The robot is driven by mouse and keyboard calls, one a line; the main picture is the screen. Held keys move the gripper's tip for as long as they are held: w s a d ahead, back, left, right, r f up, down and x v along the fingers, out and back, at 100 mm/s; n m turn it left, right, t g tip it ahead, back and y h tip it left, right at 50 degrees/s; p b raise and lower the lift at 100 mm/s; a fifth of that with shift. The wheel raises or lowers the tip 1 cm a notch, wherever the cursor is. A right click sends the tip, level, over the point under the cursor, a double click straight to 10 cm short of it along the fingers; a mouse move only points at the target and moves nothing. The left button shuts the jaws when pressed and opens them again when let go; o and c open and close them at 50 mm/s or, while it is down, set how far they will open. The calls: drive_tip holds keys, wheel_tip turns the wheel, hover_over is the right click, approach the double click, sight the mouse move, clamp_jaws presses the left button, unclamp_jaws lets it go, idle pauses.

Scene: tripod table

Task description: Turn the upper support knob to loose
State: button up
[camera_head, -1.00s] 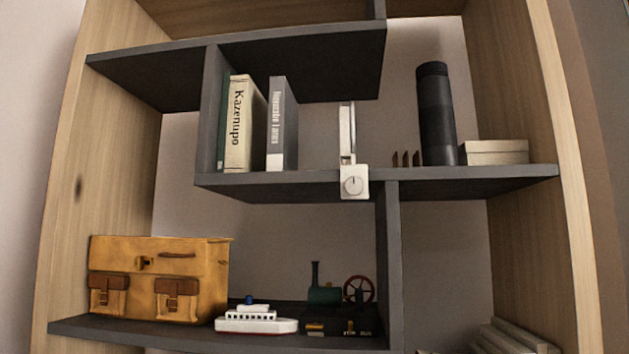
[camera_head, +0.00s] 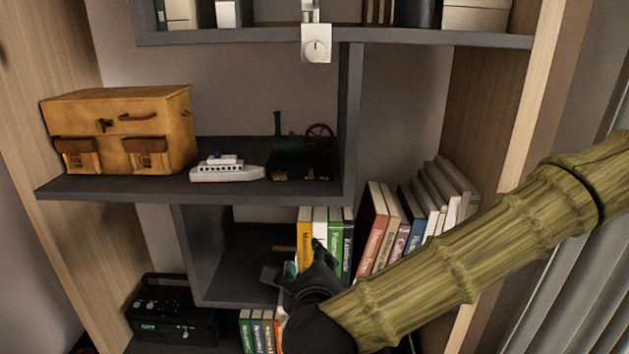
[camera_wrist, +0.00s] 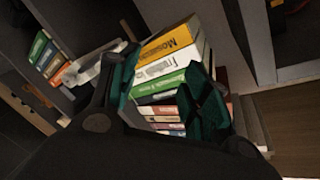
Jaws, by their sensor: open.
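A pale square block with a round knob (camera_head: 316,48) hangs at the front edge of the upper shelf in the head view, below a pale upright bar. A dark line on the knob points roughly straight up. My gripper (camera_head: 295,262) is well below the knob, in front of the lower shelves and near a row of upright books. In the wrist view my gripper (camera_wrist: 165,85) has its two dark green fingers apart, with book spines visible beyond and between them. The knob is not seen in the wrist view.
A yellow case (camera_head: 120,130), a toy ship (camera_head: 226,169) and a dark toy engine (camera_head: 300,158) stand on the middle shelf. Books (camera_head: 372,225) fill the lower right. A black box (camera_head: 172,312) sits lower left. The space directly below the knob looks clear.

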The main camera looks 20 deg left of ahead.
wheel_tip(320, 180, up, 17)
drive_tip(key=s+m+t+p, duration=0.2)
drive_tip(key=m+p, duration=0.1)
drive_tip(key=m, duration=0.2)
drive_tip(key=m+t+h+p, duration=0.1)
drive_tip(key=m+t+p, duration=0.15)
drive_tip(key=m, duration=0.45)
approach(316, 51)
drive_tip(key=p+x, duration=0.5)
drive_tip(key=x, duration=0.2)
drive_tip(key=shift+w+a+r+p, duration=0.1)
drive_tip(key=shift+w+r+p, duration=0.1)
drive_tip(key=shift+p, duration=0.2)
drive_tip(key=shift+w+a+f, duration=0.15)
drive_tip(key=shift+w, duration=0.5)
drive_tip(key=c, duration=1.1)
